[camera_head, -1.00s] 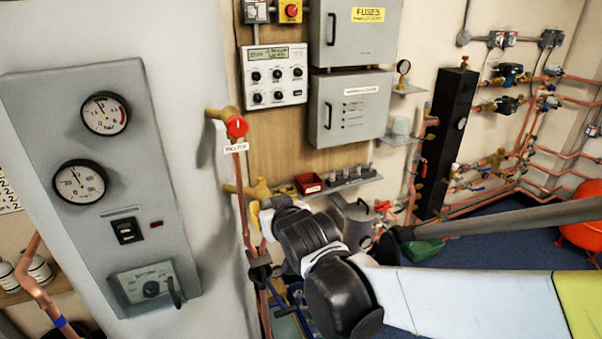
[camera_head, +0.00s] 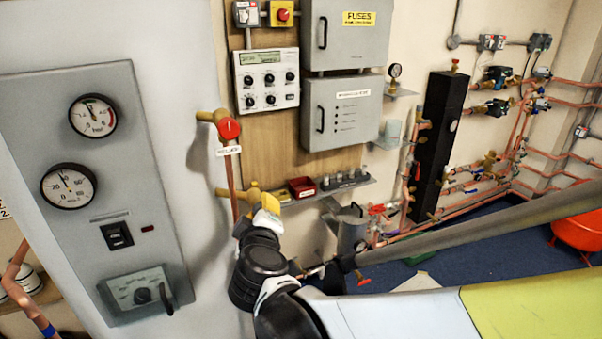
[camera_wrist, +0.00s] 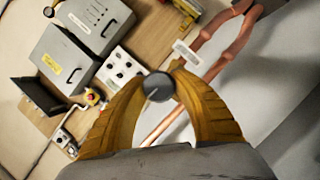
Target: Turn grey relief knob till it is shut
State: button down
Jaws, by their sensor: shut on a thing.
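The grey relief knob (camera_wrist: 158,87) is a dark grey disc with a pale line on its face. In the wrist view it sits between the yellow fingertips of my gripper (camera_wrist: 161,78), which is shut on it, one finger on each side. In the head view my gripper (camera_head: 269,204) is at the brass fitting (camera_head: 240,191) on the copper pipe, below the red knob. The grey knob is hidden there by my gripper and wrist. I cannot tell how far the knob is turned.
A red knob (camera_head: 229,128) with a white label is above my gripper. A shelf with a red tray (camera_head: 301,187) is to its right. A grey gauge panel (camera_head: 93,185) stands at left. Copper pipes (camera_wrist: 230,48) run close to the fingers.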

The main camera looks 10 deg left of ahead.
jog(key=shift+n, duration=0.5)
jog(key=shift+t, duration=0.3)
jog(key=shift+d, duration=0.1)
jog(key=c, duration=1)
grip_release()
jog(key=v, duration=1.2)
